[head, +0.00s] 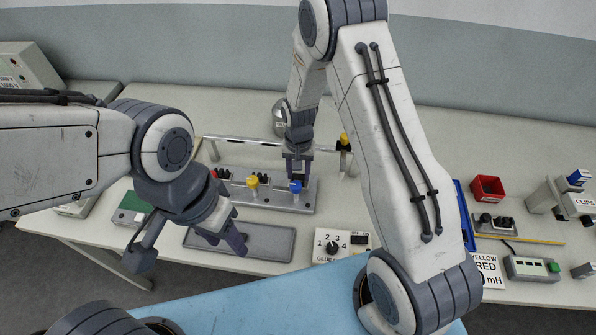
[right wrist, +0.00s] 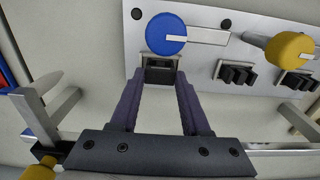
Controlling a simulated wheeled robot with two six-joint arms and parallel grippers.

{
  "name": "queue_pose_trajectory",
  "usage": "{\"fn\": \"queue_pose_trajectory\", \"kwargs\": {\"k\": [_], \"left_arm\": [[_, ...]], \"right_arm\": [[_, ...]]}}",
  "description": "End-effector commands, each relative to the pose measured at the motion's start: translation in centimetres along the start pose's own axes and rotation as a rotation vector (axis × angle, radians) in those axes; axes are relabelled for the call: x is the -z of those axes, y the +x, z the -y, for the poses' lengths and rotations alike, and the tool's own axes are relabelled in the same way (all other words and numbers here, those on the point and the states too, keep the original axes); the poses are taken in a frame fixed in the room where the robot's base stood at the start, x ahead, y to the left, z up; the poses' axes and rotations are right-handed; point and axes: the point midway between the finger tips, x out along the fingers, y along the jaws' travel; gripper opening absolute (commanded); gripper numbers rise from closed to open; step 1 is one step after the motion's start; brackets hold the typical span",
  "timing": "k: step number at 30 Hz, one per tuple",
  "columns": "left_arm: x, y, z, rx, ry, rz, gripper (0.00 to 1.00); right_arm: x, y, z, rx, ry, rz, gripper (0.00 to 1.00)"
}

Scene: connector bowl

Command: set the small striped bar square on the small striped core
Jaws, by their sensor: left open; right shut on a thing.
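My right gripper (head: 297,158) reaches down to the grey fixture plate (head: 307,196), just behind a blue knob (head: 295,186). In the right wrist view its fingers (right wrist: 160,82) are shut on a small dark block (right wrist: 160,73) at a pale seat beside the blue knob (right wrist: 166,34). No stripes can be made out on this block, and whether it touches a core below is hidden. Other black cores (right wrist: 236,74) sit on the plate; their stripes cannot be told either. My left gripper (head: 232,243) is open and empty over a grey mat (head: 275,243).
A yellow knob (head: 252,182) with a pale arm stands on the plate. A rail (head: 245,141) runs behind it. A dial box (head: 340,245) is at the front. A red bin (head: 487,188) and a blue tray (head: 464,215) lie right, beyond my right arm.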

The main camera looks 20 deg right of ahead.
Motion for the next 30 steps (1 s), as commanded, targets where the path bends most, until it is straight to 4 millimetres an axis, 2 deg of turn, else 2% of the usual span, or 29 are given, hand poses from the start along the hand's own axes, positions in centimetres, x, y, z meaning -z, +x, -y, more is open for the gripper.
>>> {"fn": "queue_pose_trajectory", "kwargs": {"k": [8, 9, 11, 23, 26, 30], "left_arm": [[0.0, 0.0, 0.0, 0.0, 0.0, 0.0, 0.5], [0.0, 0.0, 0.0, 0.0, 0.0, 0.0, 0.5], [0.0, 0.0, 0.0, 0.0, 0.0, 0.0, 0.5], [0.0, 0.2, 0.0, 0.0, 0.0, 0.0, 0.5], [0.0, 0.6, 0.0, 0.0, 0.0, 0.0, 0.5], [-0.1, 1.3, 0.1, 0.0, 0.001, 0.0, 0.5]], "right_arm": [[0.0, 0.1, 0.0, 0.0, 0.0, 0.0, 0.0], [0.0, 0.1, 0.0, 0.0, 0.0, 0.0, 0.58], [0.0, 0.1, 0.0, 0.0, 0.0, 0.0, 0.81], [0.0, -0.4, 0.0, 0.0, 0.0, -0.001, 0.81], [0.1, -1.6, 0.1, 0.002, 0.0, -0.003, 0.81], [0.2, -4.3, 0.1, 0.003, 0.0, -0.006, 0.81]]}}
